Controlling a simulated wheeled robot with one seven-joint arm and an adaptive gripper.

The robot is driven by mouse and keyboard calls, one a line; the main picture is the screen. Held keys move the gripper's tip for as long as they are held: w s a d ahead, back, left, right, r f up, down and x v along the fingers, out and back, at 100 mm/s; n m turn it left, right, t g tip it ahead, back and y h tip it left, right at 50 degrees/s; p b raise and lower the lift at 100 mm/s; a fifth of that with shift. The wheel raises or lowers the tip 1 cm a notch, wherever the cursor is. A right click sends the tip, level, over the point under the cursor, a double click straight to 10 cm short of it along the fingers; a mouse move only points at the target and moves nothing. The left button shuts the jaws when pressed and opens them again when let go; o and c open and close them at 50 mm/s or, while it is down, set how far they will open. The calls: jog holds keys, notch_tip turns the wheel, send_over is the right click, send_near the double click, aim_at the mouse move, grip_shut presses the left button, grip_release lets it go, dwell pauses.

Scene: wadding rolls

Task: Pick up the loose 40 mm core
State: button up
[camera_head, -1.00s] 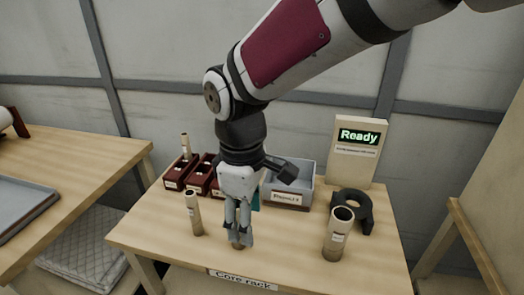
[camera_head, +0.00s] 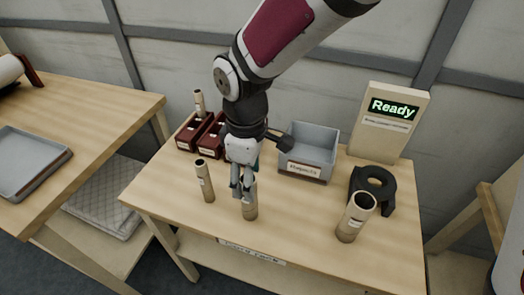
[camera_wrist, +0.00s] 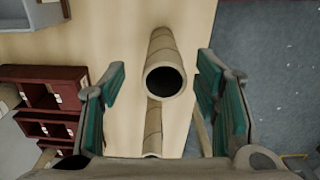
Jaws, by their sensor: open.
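A tan cardboard core (camera_head: 251,208) stands upright near the front middle of the table. My gripper (camera_head: 242,192) is above it with its fingers apart, partly hiding its upper end in the head view. In the wrist view, the core's open round end (camera_wrist: 165,82) shows in the gap between the two green-padded fingers (camera_wrist: 160,90), touching neither in the picture. A narrower core (camera_head: 205,182) stands to the left; it also shows low in the wrist view (camera_wrist: 153,132). A wider core (camera_head: 355,217) stands at the right. Their size labels are too small to read.
Dark red bins (camera_head: 192,133) stand at the back left, one with a core (camera_head: 200,103) in it. A grey bin (camera_head: 307,168) is behind the gripper. A black ring-shaped holder (camera_head: 374,190) and a "Ready" display (camera_head: 392,115) are at the right.

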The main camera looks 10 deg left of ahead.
jog(key=f, duration=0.7)
jog(key=shift+s+f, duration=0.1)
jog(key=shift+s, duration=0.1)
jog(key=c, duration=1.2)
